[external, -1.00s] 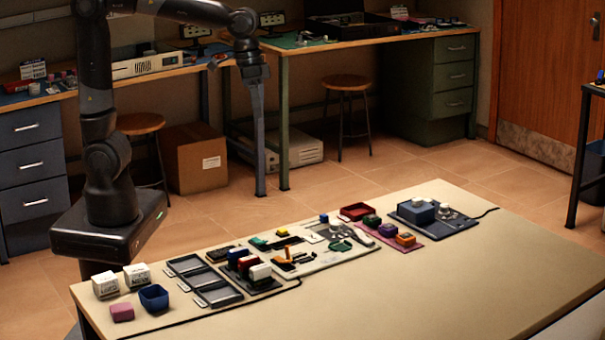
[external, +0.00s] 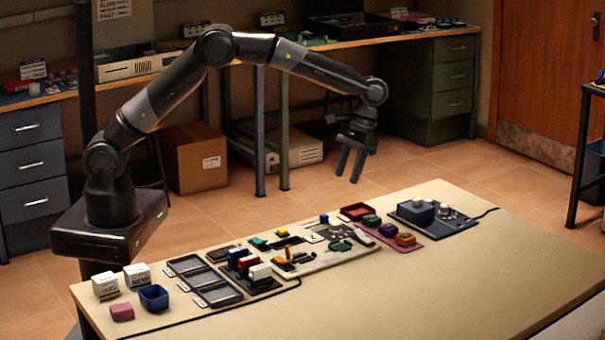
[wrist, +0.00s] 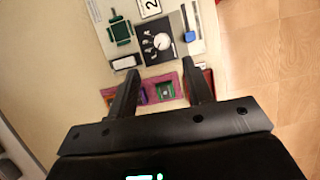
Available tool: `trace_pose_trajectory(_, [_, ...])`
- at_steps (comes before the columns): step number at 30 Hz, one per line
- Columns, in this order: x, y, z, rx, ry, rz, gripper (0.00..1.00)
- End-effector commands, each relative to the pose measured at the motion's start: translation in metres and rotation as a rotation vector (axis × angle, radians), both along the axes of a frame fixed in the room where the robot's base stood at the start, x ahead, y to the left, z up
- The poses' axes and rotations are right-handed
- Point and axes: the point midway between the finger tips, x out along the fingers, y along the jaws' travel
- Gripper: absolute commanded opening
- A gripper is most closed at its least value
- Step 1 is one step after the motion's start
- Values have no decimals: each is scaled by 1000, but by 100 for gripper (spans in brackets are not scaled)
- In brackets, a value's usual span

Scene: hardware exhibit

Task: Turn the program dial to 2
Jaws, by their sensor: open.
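The program dial (wrist: 162,41) looks like a round white knob on a dark square plate (wrist: 150,55), with small pale marks to its left. A white card (wrist: 149,6) reading 2 sits above the plate in the wrist view. The plate belongs to a pale board (external: 310,259) on the table; the dial is too small to make out in the external view. My gripper (external: 349,176) is open and empty, high above the far side of the table. In the wrist view the gripper (wrist: 160,68) points toward the board, its fingertips apart and just below the dial in the picture.
A pink mat (external: 413,243) with several coloured blocks lies right of the board. A red tray (external: 356,211) and a dark blue unit (external: 433,228) stand nearby. Dark trays and upright coloured blocks lie to the left. The table's front right (external: 480,290) is clear.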

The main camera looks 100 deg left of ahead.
Motion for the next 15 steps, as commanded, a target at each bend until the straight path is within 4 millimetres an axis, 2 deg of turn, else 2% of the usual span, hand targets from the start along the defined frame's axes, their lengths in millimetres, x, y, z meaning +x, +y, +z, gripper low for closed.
trace_pose_trajectory(1, [4, 2, -9, -5, 14, 10, 46])
trace_pose_trajectory(6, [9, 6, -23, -12, 38, 28, 46])
trace_pose_trajectory(11, [6, 2, -36, -12, 40, 30, 46])
trace_pose_trajectory(15, [-1, -5, -59, -13, 42, 30, 46])
